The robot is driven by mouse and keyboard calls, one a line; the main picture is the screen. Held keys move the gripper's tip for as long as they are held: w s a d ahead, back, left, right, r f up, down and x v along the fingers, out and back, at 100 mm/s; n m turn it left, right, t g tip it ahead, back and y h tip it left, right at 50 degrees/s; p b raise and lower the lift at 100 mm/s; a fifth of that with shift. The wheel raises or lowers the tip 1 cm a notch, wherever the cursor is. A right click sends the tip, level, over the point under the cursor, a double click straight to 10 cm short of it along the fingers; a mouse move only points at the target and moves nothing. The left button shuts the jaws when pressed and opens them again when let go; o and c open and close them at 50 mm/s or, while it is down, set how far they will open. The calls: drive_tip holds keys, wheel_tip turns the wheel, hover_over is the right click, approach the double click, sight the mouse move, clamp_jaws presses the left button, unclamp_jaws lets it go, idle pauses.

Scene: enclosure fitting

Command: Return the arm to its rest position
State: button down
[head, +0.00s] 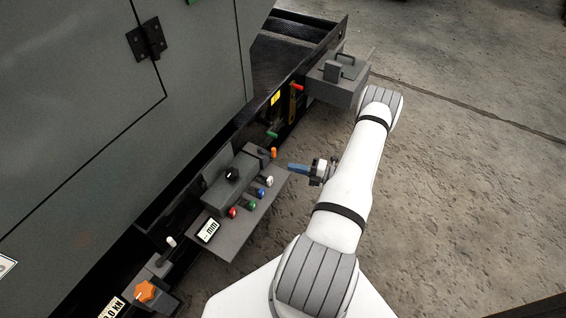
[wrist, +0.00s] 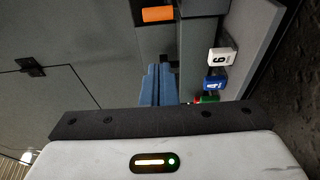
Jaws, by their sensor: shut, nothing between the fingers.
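My gripper (head: 292,168) shows in the head view as blue fingers at the end of my white arm, pointing left toward the control panel on the enclosure. The fingers are shut and hold nothing. In the wrist view the blue fingers (wrist: 157,85) stand close together in the middle, above my wrist housing. They are near the orange handle (wrist: 157,14) and a row of coloured knobs. I cannot tell from the views whether the fingertips touch the panel. My arm reaches out from the bottom of the head view and bends back toward the panel.
The panel shelf (head: 232,240) carries a white knob (head: 268,181), a blue knob (head: 261,193), a red knob (head: 233,212) and a small display (head: 208,231). A grey box with a handle (head: 336,80) stands beyond. An orange star knob (head: 145,291) is lower left. The concrete floor at right is clear.

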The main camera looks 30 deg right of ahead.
drive_tip(key=shift+v, duration=0.8)
drive_tip(key=shift+w, duration=0.1)
drive_tip(key=a+r+n+g+p, duration=0.5)
drive_tip(key=r+n, duration=0.2)
drive_tip(key=r, duration=0.5)
drive_tip(key=a+r+n+g+p, duration=0.4)
drive_tip(key=a+r+n, duration=0.3)
drive_tip(key=r, duration=0.6)
drive_tip(key=a+r+n+g+p, duration=0.45)
drive_tip(key=r+n, duration=0.35)
drive_tip(key=r, duration=0.4)
drive_tip(key=s+a+r+n+h+p, duration=0.3)
drive_tip(key=s+r+n+h+p, duration=0.1)
drive_tip(key=r+n, duration=0.4)
drive_tip(key=s+a+r+n+t+h+p, duration=0.1)
drive_tip(key=s+a+r+n+h+p, duration=0.2)
drive_tip(key=r+n, duration=0.5)
drive_tip(key=s+a+r+n+t+h+p, duration=0.1)
drive_tip(key=s+a+r+n+h+p, duration=0.2)
drive_tip(key=s+r+n+p, duration=0.4)
wheel_tip(320, 180, up, 9)
drive_tip(key=shift+f+n+h+p, duration=0.1)
drive_tip(key=shift+n+h+p, duration=0.3)
drive_tip(key=shift+h+p, duration=0.6)
drive_tip(key=shift+s+t, duration=0.15)
drive_tip(key=shift+t, duration=0.1)
